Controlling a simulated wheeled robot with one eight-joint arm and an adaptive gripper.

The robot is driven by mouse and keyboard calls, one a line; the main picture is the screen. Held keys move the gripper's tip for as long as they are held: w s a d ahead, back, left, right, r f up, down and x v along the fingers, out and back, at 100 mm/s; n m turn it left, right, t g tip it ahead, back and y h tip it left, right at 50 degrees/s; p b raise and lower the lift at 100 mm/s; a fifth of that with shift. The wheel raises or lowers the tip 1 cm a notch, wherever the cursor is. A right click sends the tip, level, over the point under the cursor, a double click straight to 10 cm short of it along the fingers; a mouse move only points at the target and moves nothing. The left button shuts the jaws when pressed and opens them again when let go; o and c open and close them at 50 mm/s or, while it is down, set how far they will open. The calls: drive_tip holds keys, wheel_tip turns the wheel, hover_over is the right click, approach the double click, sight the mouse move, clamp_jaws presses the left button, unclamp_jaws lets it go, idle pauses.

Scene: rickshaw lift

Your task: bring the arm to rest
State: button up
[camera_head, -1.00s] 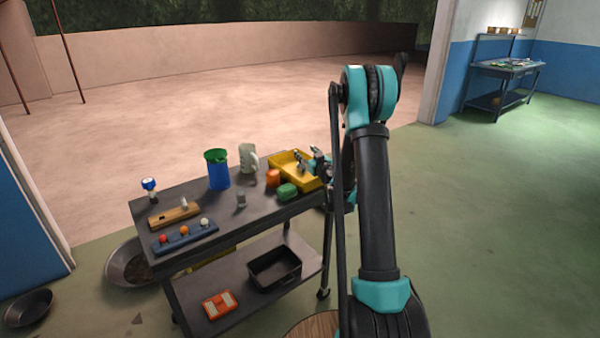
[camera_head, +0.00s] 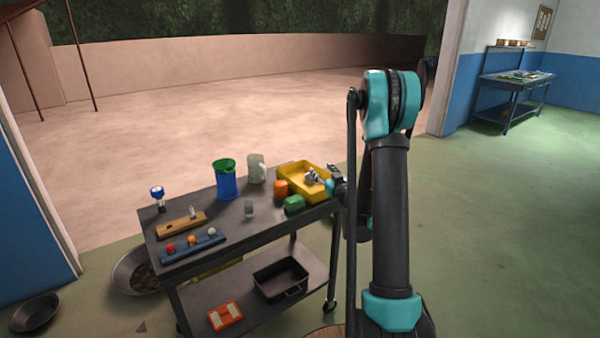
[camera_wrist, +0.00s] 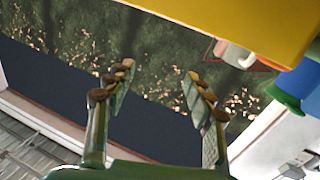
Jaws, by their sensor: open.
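My gripper (camera_head: 318,178) is at the right end of the cart, by the yellow tray (camera_head: 296,187). In the wrist view its two fingers (camera_wrist: 160,78) stand apart with nothing between them. The tray's yellow wall (camera_wrist: 255,22) fills the top right of that view. My arm rises at the right of the head view, bends at a high elbow and comes down behind to the gripper. Its forearm is partly hidden, and whether the gripper touches the tray cannot be told.
The dark cart top (camera_head: 275,223) holds a blue cup (camera_head: 227,183), a pale mug (camera_head: 256,170), an orange piece (camera_head: 281,188), a green piece (camera_head: 294,203) and a blue strip with balls (camera_head: 192,245). A black bin (camera_head: 281,277) is below. Green floor (camera_head: 480,230) at the right is clear.

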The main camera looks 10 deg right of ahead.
drive_tip(key=s+d+r+m+h, duration=0.4)
drive_tip(key=s+d+r+h, duration=0.1)
drive_tip(key=d+r+h, duration=0.15)
drive_tip(key=s+d+m+g+h, duration=0.3)
drive_tip(key=s+d, duration=0.1)
drive_tip(key=s, duration=0.3)
drive_tip(key=s+a+f+n+g+y, duration=0.1)
drive_tip(key=s+a+f+g, duration=0.2)
drive_tip(key=s, duration=0.7)
drive_tip(key=s+a+f+n+g+y, duration=0.1)
drive_tip(key=s+a+f+g+y, duration=0.1)
drive_tip(key=s+f, duration=0.5)
drive_tip(key=s+a+f+g+y, duration=0.2)
drive_tip(key=s+a+f+g, duration=0.3)
drive_tip(key=s, duration=0.8)
drive_tip(key=shift+a+f+n, duration=0.25)
drive_tip(key=shift+a+n, duration=0.15)
drive_tip(key=shift+a, duration=0.1)
drive_tip(key=shift+o, duration=0.3)
